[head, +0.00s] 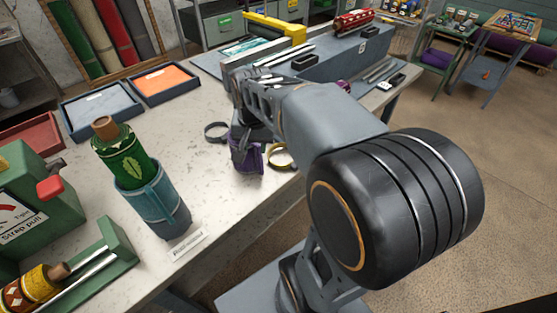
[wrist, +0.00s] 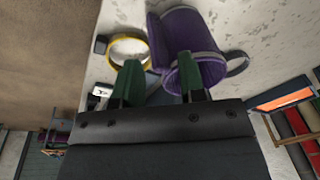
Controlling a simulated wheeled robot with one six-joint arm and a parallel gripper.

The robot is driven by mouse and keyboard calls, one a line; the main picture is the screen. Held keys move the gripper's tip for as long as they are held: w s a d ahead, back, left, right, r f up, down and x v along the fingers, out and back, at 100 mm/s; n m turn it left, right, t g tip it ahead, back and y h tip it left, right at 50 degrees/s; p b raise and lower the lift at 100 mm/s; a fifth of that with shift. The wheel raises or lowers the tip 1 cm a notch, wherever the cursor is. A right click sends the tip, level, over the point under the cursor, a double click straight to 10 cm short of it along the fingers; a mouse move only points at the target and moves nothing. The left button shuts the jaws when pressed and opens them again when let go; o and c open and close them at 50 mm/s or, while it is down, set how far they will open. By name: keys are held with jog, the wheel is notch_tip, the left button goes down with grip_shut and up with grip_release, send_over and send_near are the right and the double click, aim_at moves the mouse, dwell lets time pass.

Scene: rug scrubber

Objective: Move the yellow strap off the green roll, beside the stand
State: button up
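The green roll (head: 121,143), with a leaf pattern and a cork-coloured end, stands in a teal holder (head: 153,203) at the left of the table; no yellow strap shows around it. A yellow strap ring (head: 284,167) lies on the table beside a purple holder (head: 243,158). In the wrist view the yellow ring (wrist: 127,38) is beyond the left finger, apart from it. The purple holder (wrist: 187,38) is between and beyond the fingers. My gripper (wrist: 161,80) is open, with green fingertips and nothing clearly held. In the head view my arm hides the fingertips.
A dark strap ring (head: 216,131) lies left of the purple holder. Blue-rimmed trays (head: 102,108) and a long grey box (head: 335,62) are behind. The table between the holders is mostly bare.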

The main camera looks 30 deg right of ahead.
jog(key=w+d+r+m+g+p, duration=0.1)
jog(key=w+d+r+m, duration=0.1)
jog(key=w+d+m, duration=0.6)
send_over(273, 153)
notch_tip(273, 153, down, 8)
jog(key=shift+d+r+b, duration=0.1)
jog(key=shift+r+b, duration=0.15)
jog(key=shift+b, duration=0.05)
jog(key=shift+f, duration=3.2)
jog(key=shift+c, duration=0.3)
grip_shut()
